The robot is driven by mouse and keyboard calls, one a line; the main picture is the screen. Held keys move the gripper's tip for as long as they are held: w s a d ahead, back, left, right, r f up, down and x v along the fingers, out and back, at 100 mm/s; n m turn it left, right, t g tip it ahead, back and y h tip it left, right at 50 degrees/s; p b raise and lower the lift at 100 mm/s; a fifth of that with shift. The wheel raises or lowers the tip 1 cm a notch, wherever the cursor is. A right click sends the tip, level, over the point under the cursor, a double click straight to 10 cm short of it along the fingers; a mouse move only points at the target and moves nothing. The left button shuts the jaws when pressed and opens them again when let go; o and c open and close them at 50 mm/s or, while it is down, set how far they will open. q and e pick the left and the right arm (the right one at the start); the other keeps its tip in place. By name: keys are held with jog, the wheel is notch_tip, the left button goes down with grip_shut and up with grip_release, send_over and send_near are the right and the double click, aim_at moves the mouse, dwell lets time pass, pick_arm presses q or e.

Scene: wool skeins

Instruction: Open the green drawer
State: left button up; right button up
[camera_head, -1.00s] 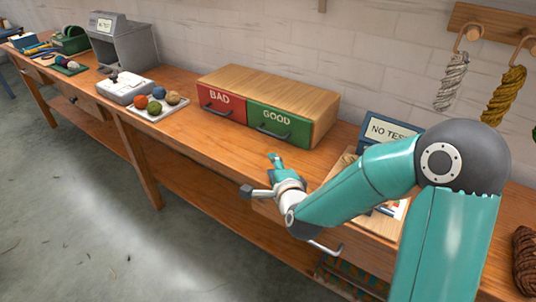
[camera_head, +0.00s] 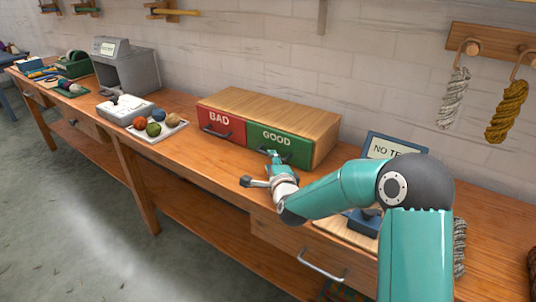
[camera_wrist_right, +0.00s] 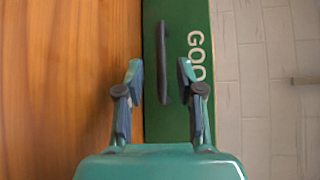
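The green drawer (camera_head: 281,144), marked GOOD, is shut in the wooden box on the bench. Its dark bar handle (camera_wrist_right: 163,62) shows in the right wrist view, between and just beyond the fingertips. My right gripper (camera_head: 271,157) is in front of the green drawer in the head view, partly covering the handle. In the right wrist view the right gripper (camera_wrist_right: 158,70) is open, a finger on each side of the handle's line. I cannot tell whether it touches the handle. My left gripper is not in view.
The red drawer (camera_head: 220,123), marked BAD, is shut beside the green one. A tray with wool balls (camera_head: 155,128) is further left.

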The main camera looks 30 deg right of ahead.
jog(key=shift+x, duration=2.55)
jog(key=c, duration=0.6)
grip_shut()
